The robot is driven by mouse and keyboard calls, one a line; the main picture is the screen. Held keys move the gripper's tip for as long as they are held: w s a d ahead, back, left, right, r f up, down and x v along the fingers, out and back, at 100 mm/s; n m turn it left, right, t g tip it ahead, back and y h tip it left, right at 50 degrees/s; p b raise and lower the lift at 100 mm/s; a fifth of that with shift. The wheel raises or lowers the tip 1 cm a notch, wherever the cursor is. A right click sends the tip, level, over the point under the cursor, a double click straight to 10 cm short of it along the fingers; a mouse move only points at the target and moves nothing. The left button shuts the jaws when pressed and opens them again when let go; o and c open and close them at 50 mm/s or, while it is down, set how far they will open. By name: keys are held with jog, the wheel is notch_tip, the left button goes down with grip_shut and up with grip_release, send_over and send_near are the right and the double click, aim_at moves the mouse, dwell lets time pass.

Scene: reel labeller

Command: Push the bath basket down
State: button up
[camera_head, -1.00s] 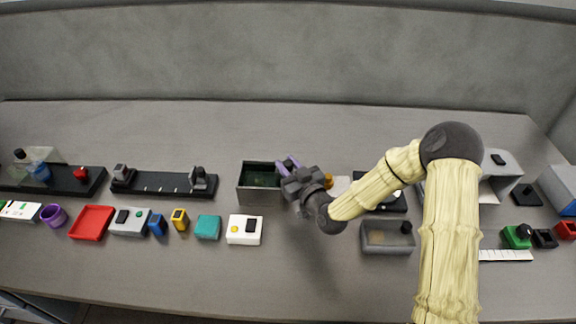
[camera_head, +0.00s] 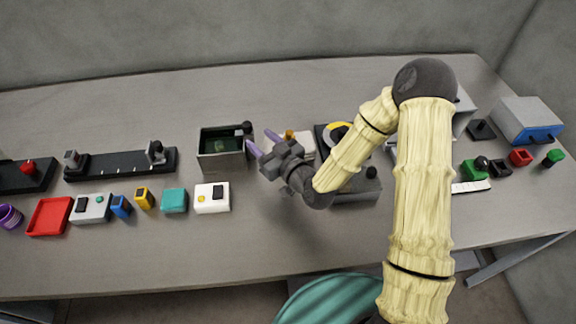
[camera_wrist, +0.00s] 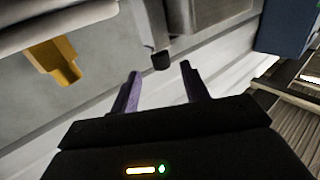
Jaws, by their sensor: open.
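The bath is a grey open box (camera_head: 221,165) with dark green inside, left of my gripper in the head view. A black knob (camera_head: 247,128) stands at its back right corner; I take it for the basket's handle. The basket itself is not clearly visible in the dark interior. My gripper (camera_head: 262,143) is open, its two purple fingers pointing toward the bath's right side. In the wrist view, a small black knob (camera_wrist: 161,60) shows just beyond and between the open fingertips (camera_wrist: 160,72). Nothing is between the fingers, and contact with the knob cannot be told.
A yellow piece (camera_head: 290,134) sits right of my gripper and shows at left in the wrist view (camera_wrist: 55,60). A white box with buttons (camera_head: 212,198) and a teal block (camera_head: 174,200) stand in front of the bath. The bench behind the bath is clear.

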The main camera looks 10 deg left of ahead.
jog(key=p+v, duration=0.8)
jog(key=v, duration=0.2)
jog(key=shift+s+d, duration=0.2)
jog(key=shift+d, duration=0.05)
dwell(0.6)
